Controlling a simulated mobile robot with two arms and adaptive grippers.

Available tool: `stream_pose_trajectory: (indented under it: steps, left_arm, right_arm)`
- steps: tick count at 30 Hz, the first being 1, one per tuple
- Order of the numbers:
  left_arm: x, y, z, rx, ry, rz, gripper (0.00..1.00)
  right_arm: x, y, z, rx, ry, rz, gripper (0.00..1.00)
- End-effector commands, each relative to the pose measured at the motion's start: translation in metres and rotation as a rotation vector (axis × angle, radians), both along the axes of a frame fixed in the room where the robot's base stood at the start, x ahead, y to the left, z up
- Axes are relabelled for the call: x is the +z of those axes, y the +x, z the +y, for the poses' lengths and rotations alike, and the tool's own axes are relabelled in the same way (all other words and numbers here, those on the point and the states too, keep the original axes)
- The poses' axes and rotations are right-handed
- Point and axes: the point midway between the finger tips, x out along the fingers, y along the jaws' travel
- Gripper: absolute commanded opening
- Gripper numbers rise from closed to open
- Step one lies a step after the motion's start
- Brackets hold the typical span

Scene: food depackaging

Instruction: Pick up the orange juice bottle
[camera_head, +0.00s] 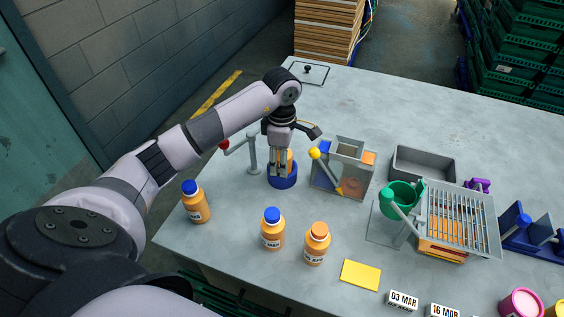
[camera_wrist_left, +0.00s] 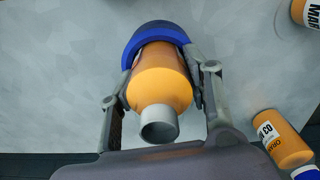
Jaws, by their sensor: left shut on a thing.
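My left gripper (camera_head: 280,165) points down over a blue round holder (camera_head: 283,182) and is shut on an orange juice bottle (camera_wrist_left: 160,85). In the left wrist view the bottle has a bare grey neck without a cap, and a finger lies on each side of it. The blue holder (camera_wrist_left: 150,38) wraps around its far end. In the head view the fingers mostly hide this bottle. Three other orange bottles stand on the table: one with a blue cap (camera_head: 195,203), another with a blue cap (camera_head: 272,231), and one with an orange cap (camera_head: 316,245). My right gripper is not in view.
A grey post with a red knob (camera_head: 253,152) stands left of the holder. A clear-walled box with a yellow-knobbed lever (camera_head: 342,170) stands close on its right. Farther right are a grey tray (camera_head: 423,165), a green cup (camera_head: 401,194) and a rack (camera_head: 462,222). The table's back is mostly clear.

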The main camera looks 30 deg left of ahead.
Motion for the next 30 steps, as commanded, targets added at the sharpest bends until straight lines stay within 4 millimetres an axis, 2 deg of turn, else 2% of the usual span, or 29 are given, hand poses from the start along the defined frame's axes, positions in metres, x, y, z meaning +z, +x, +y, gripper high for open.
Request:
stream_pose_trajectory:
  steps: [5,11,14,18,21,27,30]
  left_arm:
    - [0.007,0.001,0.000,0.000,0.000,-0.003,0.10]
    - [0.031,0.001,0.000,-0.001,0.000,-0.006,0.10]
    - [0.051,0.002,0.000,0.000,0.001,-0.007,0.10]
    - [0.092,0.002,0.001,0.000,0.001,-0.011,0.10]
    - [0.123,0.001,0.002,0.002,0.004,-0.009,0.10]
    - [0.165,0.001,0.001,0.001,0.001,-0.006,0.10]
    - [0.180,0.001,0.001,0.003,0.001,-0.004,0.10]
  right_arm:
    - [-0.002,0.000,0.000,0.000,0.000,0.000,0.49]
    - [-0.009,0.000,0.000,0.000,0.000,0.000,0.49]
    - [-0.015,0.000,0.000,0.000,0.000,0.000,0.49]
    - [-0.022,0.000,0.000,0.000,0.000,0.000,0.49]
    - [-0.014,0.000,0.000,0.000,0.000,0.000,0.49]
    - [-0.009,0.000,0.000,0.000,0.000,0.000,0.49]
    - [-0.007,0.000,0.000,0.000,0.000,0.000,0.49]
